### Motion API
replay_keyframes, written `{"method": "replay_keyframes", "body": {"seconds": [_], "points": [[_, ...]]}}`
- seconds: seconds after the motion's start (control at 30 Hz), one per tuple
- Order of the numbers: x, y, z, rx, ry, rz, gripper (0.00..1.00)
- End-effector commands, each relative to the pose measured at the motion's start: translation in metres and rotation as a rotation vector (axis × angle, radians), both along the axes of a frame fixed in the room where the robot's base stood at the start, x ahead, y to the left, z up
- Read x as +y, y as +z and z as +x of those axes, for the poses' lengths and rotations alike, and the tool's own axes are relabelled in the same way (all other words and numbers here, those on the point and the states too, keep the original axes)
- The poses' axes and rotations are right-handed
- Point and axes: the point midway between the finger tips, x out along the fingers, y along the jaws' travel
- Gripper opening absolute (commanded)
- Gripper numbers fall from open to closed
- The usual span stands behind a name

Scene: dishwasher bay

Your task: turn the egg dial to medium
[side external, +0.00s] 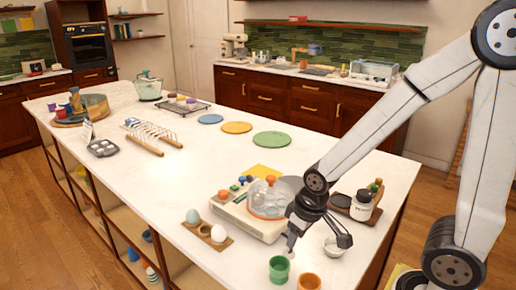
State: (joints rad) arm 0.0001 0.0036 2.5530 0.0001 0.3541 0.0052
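The egg cooker (240,216) is a cream-coloured unit on the white counter, with a clear dome (267,198) topped by an orange knob. Small orange and blue-green controls (224,195) sit at its left end. Which of them is the egg dial, and its setting, is too small to tell. My gripper (318,245) is at the right front of the cooker, pointing down with its fingers spread. Nothing shows between the fingers. It is apart from the controls, and my wrist hides part of the cooker's right side.
A jar (361,205) stands on a dark tray at right. The counter's middle (190,170) is clear.

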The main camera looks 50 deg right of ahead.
Motion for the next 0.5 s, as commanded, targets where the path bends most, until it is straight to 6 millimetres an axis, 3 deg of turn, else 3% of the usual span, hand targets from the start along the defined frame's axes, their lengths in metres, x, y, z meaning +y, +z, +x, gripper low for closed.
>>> {"method": "replay_keyframes", "body": {"seconds": [0.03, 0.1, 0.27, 0.5], "points": [[0.0, 0.001, 0.003, 0.001, -0.007, 0.002, 0.64], [-0.001, 0.002, 0.009, 0.004, -0.023, 0.004, 0.83], [-0.003, 0.007, 0.033, 0.018, -0.09, 0.018, 0.83], [-0.008, 0.018, 0.088, 0.051, -0.258, 0.05, 0.83]]}}
